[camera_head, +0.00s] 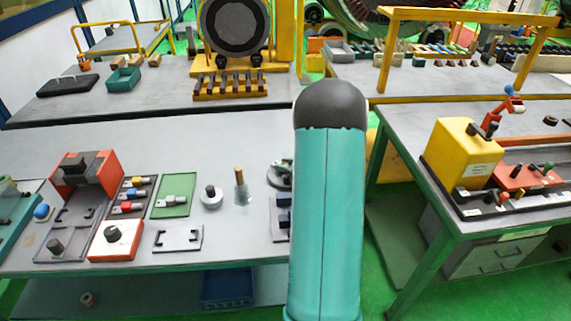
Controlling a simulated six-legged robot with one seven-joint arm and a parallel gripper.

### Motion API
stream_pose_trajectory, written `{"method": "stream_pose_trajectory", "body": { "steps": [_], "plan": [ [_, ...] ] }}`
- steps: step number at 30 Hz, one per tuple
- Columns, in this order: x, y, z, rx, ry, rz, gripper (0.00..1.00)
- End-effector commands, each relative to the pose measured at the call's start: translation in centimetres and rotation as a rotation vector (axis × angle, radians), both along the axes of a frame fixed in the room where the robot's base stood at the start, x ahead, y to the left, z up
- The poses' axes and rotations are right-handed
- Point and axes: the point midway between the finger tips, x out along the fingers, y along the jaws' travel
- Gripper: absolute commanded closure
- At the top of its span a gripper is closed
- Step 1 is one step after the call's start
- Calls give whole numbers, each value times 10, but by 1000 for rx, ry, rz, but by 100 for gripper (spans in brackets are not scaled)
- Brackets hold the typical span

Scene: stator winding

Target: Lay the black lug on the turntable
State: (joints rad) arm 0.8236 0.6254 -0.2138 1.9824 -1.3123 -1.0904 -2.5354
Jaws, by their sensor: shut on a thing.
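My own teal arm link with a dark grey rounded top stands upright in the middle of the view. My gripper is not in view, so what it holds does not show. I cannot make out the black lug for certain. A low round dark piece (275,178) at the right end of the near left bench, partly hidden by my arm, may be the turntable; I cannot tell.
The near left bench (130,262) carries an orange block fixture (99,172), a green mat (174,196), a light round piece (211,198) and a jar with a brush (242,190). The right bench (408,132) carries a yellow box (461,150). Green floor lies between the benches.

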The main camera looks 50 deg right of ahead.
Motion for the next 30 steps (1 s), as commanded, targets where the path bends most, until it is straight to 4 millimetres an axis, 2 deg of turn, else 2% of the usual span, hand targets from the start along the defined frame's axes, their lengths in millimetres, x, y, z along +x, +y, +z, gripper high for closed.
{"method": "stream_pose_trajectory", "body": {
  "steps": [3,4,7,20,23,30],
  "plan": [
    [0,0,-3,1,2,1,100],
    [0,0,-3,1,2,1,68],
    [0,1,-3,1,2,1,48],
    [-6,1,0,1,2,4,48],
    [-18,0,5,2,1,2,48],
    [-66,-5,25,0,0,1,48]
  ]
}}
